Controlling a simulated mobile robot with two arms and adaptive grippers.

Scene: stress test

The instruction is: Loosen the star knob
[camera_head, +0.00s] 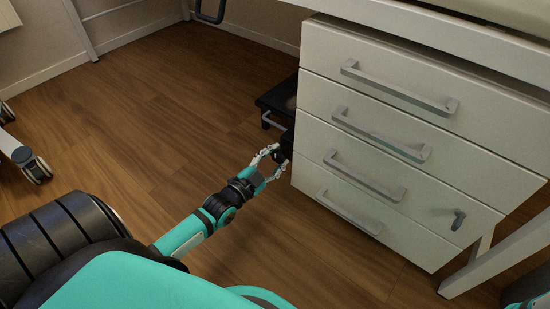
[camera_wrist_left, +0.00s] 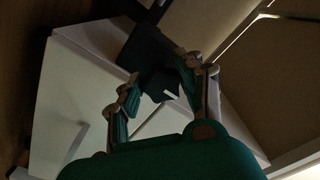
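A dark, blocky part (camera_head: 287,144), which seems to be the star knob, is at the left side of the white drawer cabinet. Its lobes cannot be made out. My left gripper (camera_head: 281,156) is right at it, with its fingers spread apart. In the left wrist view the dark knob (camera_wrist_left: 158,80) lies ahead, between the two fingertips (camera_wrist_left: 159,68). The fingers look open around it; whether they touch it is too dark to tell. My right gripper is in neither view.
The white drawer cabinet (camera_head: 385,185) with grey handles stands close to the right of my left gripper. A black step or shelf (camera_head: 278,98) is behind the knob. A castor (camera_head: 33,166) is at far left. The wooden floor (camera_head: 150,120) between is clear.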

